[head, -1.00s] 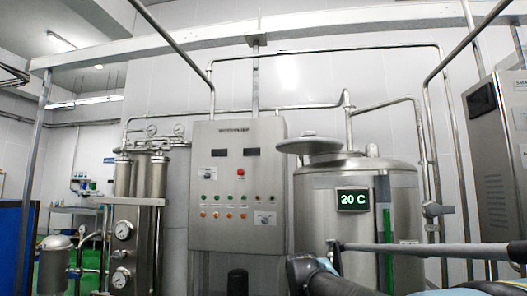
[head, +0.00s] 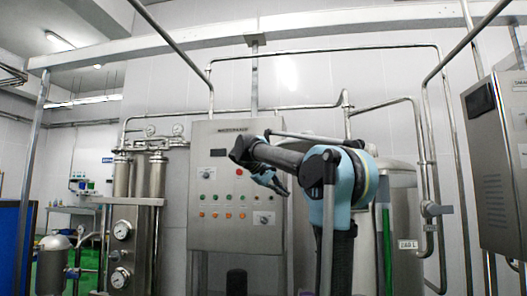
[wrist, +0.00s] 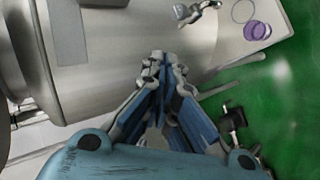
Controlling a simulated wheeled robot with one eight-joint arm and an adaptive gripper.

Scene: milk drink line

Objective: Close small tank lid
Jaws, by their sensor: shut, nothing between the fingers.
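The steel tank (head: 403,210) stands right of centre in the head view, largely hidden behind my raised arm. Its lid is not visible there; my arm covers that spot. My gripper (head: 280,187) is in front of the control cabinet, left of the tank, and points down to the right. In the wrist view my gripper (wrist: 162,58) is shut and empty. Its fingertips overlap the lower edge of a curved grey metal surface (wrist: 105,55), which looks like a tank wall. I cannot tell whether they touch it.
The control cabinet (head: 215,232) with buttons stands behind my gripper. Steel pipes (head: 428,150) run above and right of the tank. A grey cabinet (head: 498,190) is at far right. Filter columns (head: 140,220) stand at left. Green floor (wrist: 285,100) shows in the wrist view.

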